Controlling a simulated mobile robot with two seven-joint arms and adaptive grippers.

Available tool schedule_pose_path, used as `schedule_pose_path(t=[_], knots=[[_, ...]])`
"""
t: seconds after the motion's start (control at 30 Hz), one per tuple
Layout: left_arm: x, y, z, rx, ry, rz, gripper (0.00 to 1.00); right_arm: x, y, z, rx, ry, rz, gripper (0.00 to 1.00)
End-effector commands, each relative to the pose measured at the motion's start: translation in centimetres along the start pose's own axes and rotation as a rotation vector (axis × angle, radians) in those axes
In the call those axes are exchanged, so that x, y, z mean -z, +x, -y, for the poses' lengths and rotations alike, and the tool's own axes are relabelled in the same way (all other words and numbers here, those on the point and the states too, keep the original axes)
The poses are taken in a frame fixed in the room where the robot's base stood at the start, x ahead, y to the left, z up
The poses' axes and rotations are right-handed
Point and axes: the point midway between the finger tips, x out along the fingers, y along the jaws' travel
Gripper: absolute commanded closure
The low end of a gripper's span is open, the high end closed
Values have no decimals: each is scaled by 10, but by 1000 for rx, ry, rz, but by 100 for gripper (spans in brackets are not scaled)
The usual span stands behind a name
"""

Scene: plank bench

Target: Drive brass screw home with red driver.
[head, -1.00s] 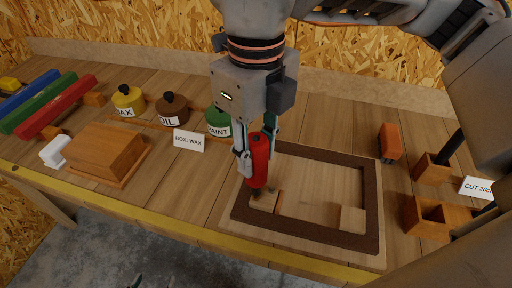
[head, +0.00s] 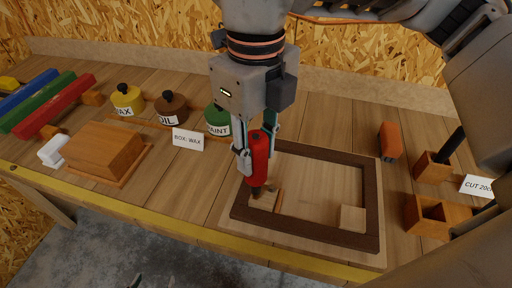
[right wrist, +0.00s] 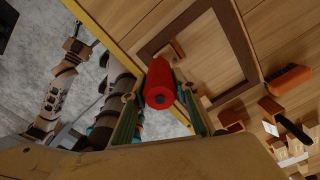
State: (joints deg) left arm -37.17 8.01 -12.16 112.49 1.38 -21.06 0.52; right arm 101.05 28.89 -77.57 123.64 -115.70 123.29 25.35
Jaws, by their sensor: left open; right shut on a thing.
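My right gripper (head: 258,150) is shut on the red driver (head: 261,160), which points down, slightly tilted. Its dark tip is at or just above a small wood block (head: 266,202) in the near left corner of a dark brown frame (head: 310,234). I cannot tell whether it touches. The brass screw cannot be made out clearly. In the right wrist view the driver (right wrist: 160,88) sits between the two fingers (right wrist: 160,112). My left gripper (head: 152,281) barely shows at the bottom edge, open and away from the bench; its arm also shows in the right wrist view.
Another block (head: 352,219) sits in the frame's near right corner. An orange brush-like thing (head: 390,141) and wooden holders (head: 432,168) stand right. A wooden box (head: 104,150), a sign (head: 188,140) and labelled pots (head: 171,108) stand left. Bare planks lie left of the frame.

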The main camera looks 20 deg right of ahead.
Motion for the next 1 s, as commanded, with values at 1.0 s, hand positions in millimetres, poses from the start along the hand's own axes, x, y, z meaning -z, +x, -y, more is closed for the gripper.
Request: schedule_pose_path(t=[1.0], knots=[[-9, 3, -2, -2, -1, 7, 41, 0, 7, 0, 0, 0, 1, 97]])
